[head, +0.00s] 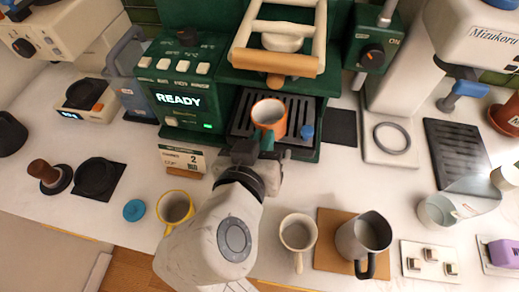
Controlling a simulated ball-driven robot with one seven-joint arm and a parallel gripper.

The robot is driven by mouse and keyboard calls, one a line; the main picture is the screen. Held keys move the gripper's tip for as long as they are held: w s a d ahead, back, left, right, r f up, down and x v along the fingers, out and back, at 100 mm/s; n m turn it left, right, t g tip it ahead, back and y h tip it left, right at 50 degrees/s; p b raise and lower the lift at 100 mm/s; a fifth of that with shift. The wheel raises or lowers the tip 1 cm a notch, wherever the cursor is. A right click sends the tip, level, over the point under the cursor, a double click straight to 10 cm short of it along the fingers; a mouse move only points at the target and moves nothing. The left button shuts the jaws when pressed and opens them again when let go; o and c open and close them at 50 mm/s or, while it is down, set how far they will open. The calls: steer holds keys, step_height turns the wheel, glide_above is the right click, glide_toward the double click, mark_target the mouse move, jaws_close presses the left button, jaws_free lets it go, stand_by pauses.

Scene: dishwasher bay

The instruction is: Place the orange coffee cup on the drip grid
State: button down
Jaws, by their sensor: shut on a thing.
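The orange coffee cup (268,117) is upright over the black drip grid (303,103) of the green coffee machine. I cannot tell from this view whether its base touches the grid. My gripper (266,142) is at the near side of the cup, shut on it, with my arm reaching up from the front. The gripper and wrist hide the cup's near lower side and part of the tray's front edge.
The green machine (190,90) reads READY; its wooden-handled part (274,62) overhangs the grid. A small blue thing (307,132) is at the grid's right. A yellow-rimmed cup (175,208), cream cup (297,232) and grey pitcher (362,236) stand in front. A card (182,158) stands left.

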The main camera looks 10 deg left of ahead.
mark_target(264, 126)
steer(key=w, duration=0.5)
steer(key=shift+d, duration=0.15)
steer(key=shift+w+f+b, duration=0.25)
steer(key=shift+w+b, duration=0.05)
steer(key=shift+w, duration=0.05)
steer(key=shift+s+f+b, duration=0.1)
steer(key=shift+f+b, duration=0.6)
steer(key=shift+f, duration=0.25)
steer(key=shift+f+b, duration=0.35)
stand_by(0.4)
steer(key=c, duration=1.1)
jaws_free()
steer(key=shift+s, duration=0.1)
steer(key=v, duration=1)
steer(key=shift+s+b, duration=0.3)
steer(key=shift+b, duration=0.1)
